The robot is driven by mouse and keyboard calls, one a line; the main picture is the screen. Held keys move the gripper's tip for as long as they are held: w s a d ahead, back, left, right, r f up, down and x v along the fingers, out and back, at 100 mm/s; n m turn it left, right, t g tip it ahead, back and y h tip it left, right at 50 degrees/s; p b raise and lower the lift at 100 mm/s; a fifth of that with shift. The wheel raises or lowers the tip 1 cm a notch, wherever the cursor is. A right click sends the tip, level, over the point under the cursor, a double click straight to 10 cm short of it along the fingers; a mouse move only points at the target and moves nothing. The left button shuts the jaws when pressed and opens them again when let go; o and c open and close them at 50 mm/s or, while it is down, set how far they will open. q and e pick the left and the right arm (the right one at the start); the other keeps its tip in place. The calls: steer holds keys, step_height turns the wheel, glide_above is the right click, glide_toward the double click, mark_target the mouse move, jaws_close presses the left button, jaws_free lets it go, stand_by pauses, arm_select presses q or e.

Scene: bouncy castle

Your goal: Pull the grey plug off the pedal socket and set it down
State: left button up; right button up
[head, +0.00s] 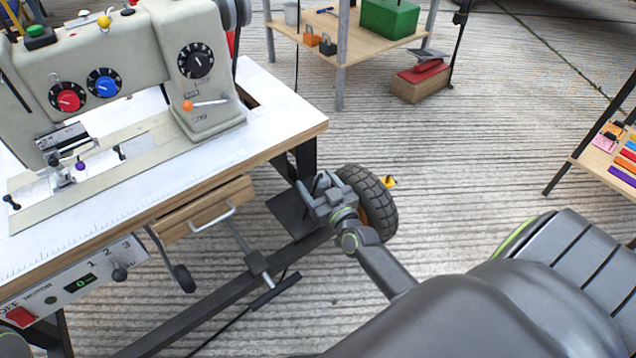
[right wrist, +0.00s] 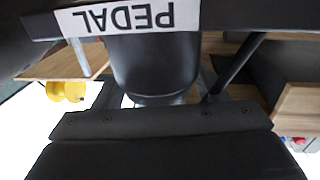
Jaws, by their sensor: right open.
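In the right wrist view a white PEDAL label (right wrist: 130,18) shows upside down on a dark bar. A dark grey rounded body (right wrist: 152,68) lies against the label's lower edge in the picture; it looks like the grey plug, but I cannot tell how it sits in the socket, which is hidden. In the head view my right gripper (head: 321,188) is open beside the sewing table's right end, below the tabletop and close to the black leg. The plug cannot be made out there. I cannot tell whether the fingers are around the plug. My left gripper is not in view.
The sewing table (head: 268,125) carries a large sewing machine (head: 130,60). A black tyre (head: 372,200) stands just behind my right gripper. A drawer (head: 205,210) and a dark foot bar (head: 275,290) are left of it. Open floor (head: 460,150) lies to the right.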

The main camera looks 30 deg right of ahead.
steer(key=c, duration=1.1)
steer(key=shift+c, duration=0.2)
steer(key=shift+r, duration=0.1)
steer(key=shift+r+p, duration=2.25)
steer(key=shift+p, duration=0.25)
steer(key=shift+r+p, duration=2)
steer(key=shift+p, duration=0.15)
